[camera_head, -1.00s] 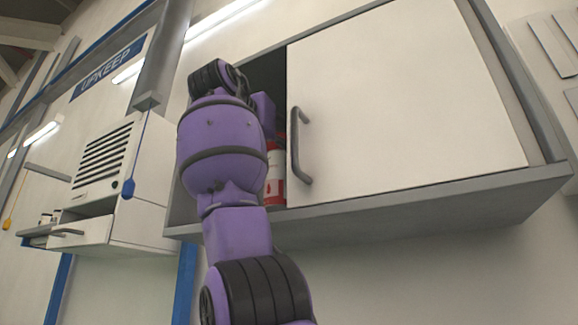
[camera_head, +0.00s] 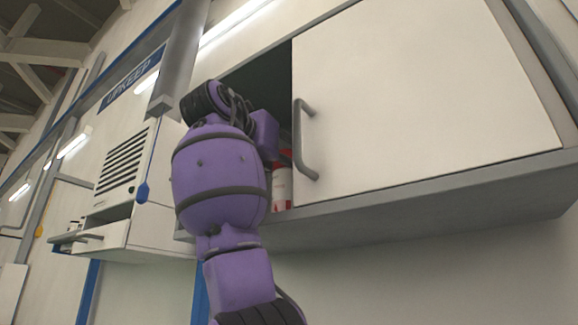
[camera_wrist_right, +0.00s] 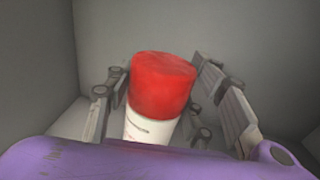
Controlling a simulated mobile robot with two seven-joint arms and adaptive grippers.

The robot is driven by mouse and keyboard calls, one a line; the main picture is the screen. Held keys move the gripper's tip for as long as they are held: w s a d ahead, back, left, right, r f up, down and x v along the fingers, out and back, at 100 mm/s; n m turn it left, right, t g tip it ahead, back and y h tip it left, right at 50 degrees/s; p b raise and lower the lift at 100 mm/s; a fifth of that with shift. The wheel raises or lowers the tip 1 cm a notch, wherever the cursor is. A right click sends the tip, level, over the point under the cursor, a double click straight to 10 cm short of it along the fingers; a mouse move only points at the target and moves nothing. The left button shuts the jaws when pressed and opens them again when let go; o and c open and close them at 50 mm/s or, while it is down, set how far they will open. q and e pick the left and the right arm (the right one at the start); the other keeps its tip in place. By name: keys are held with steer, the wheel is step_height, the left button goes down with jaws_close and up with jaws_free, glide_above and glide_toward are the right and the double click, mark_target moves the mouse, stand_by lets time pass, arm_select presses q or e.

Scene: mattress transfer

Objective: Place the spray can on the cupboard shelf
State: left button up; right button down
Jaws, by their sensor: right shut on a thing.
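The spray can (camera_wrist_right: 150,128) has a red cap and a white body. In the right wrist view it stands between the fingers of my right gripper (camera_wrist_right: 160,80), which is shut on it, inside a grey-walled space. In the head view my purple arm reaches into the open left part of the wall cupboard (camera_head: 420,105). A red and white can (camera_head: 282,186) shows there just right of the arm, close to the shelf edge. My arm hides part of it, and its contact with the shelf is unclear. My left gripper is not in view.
The cupboard's white door with a dark grey handle (camera_head: 304,140) covers the right part and stands close to my arm. A white vented unit with an open drawer (camera_head: 100,240) hangs at the left. A blue sign (camera_head: 132,76) is above it.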

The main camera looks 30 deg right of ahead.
steer(key=shift+s, duration=0.4)
steer(key=c, duration=1.2)
jaws_free()
steer(key=o, duration=0.4)
steer(key=shift+w+d+f, duration=0.1)
steer(key=shift+w, duration=0.15)
steer(key=shift+s, duration=0.1)
steer(key=shift+r, duration=0.25)
steer(key=v, duration=1.2)
